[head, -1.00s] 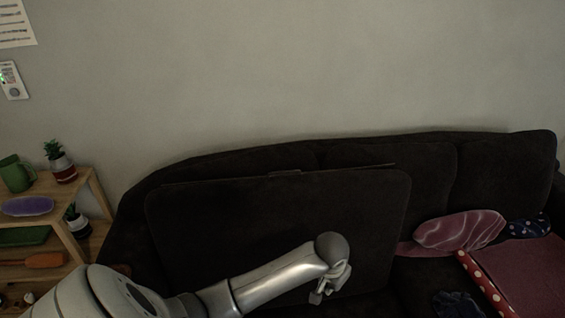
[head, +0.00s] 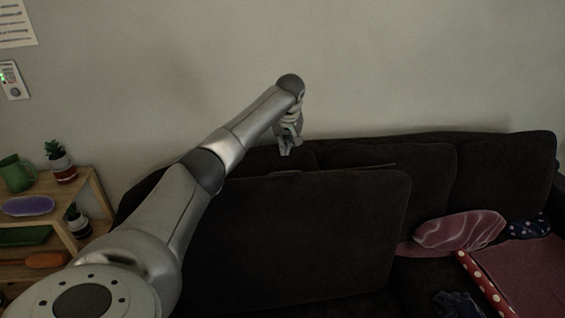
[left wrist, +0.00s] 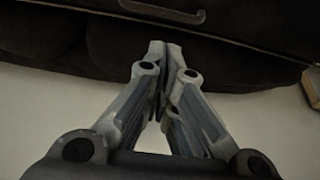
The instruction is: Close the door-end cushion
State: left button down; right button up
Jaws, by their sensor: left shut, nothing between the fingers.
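The door-end cushion (head: 310,235) is the dark seat panel at the left end of the sofa. It stands raised, its broad face towards me and its top edge just below the backrest top. My left gripper (head: 287,150) is shut and empty, pointing down near the backrest top, above the cushion's upper edge. In the left wrist view the shut fingertips (left wrist: 164,45) point at dark upholstery, with a handle-like strip (left wrist: 165,12) on the panel edge beyond them. I cannot tell whether they touch anything. My arm hides the cushion's left part. My right gripper is not in view.
The dark sofa backrest (head: 500,175) runs along the pale wall (head: 430,70). A pink pillow (head: 455,232) and a red polka-dot-edged cloth (head: 520,270) lie on the right seats. A wooden shelf (head: 92,195) with plants and a green mug (head: 17,174) stands at the left.

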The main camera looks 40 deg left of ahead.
pick_arm(q)
jog(key=x, duration=0.9)
jog(key=shift+w+f, duration=0.15)
jog(key=shift+f, duration=0.2)
